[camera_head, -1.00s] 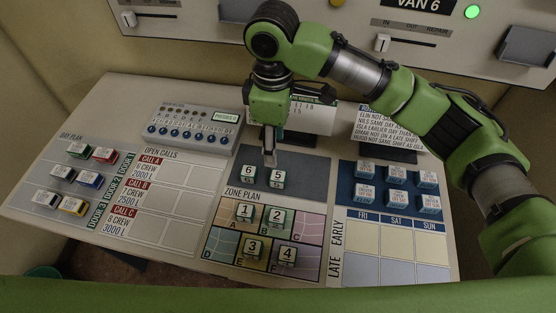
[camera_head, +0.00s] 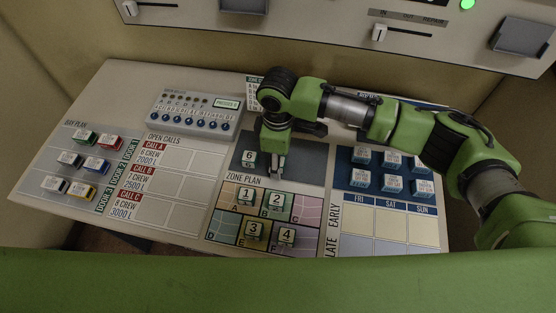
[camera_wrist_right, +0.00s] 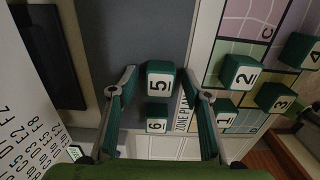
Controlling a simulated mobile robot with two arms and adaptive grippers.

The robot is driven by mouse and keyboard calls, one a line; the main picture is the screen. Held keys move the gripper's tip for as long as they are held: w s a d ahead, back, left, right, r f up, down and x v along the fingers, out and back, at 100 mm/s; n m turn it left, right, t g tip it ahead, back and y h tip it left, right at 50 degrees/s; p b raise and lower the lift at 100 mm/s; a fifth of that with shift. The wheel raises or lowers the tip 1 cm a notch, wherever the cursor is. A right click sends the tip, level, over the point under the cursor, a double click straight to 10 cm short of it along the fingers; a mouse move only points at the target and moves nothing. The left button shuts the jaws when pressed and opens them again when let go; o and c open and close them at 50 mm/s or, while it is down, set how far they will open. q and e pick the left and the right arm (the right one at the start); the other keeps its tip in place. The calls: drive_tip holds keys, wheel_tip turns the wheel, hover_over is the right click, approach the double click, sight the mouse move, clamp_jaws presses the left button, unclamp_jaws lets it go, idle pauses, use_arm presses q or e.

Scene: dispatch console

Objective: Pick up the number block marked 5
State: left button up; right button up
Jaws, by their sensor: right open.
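The number block marked 5 (camera_wrist_right: 159,82) is a green block with a white face. In the right wrist view it stands between the open fingers of my right gripper (camera_wrist_right: 163,85), with a gap on both sides. In the head view my right gripper (camera_head: 276,172) reaches down over it and mostly hides it. The block marked 6 (camera_head: 249,159) stands just left of it on the dark strip above the zone plan; it also shows in the right wrist view (camera_wrist_right: 157,125). My left gripper is not in view.
Blocks 1 (camera_head: 246,195), 2 (camera_head: 276,200), 3 (camera_head: 254,230) and 4 (camera_head: 287,236) stand on the zone plan just in front. Several blue-and-white blocks (camera_head: 392,184) stand on the right. A panel with blue knobs (camera_head: 196,112) is at the back left.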

drive_tip(key=shift+a+f, duration=0.1)
drive_tip(key=shift+f, duration=0.05)
drive_tip(key=c, duration=1)
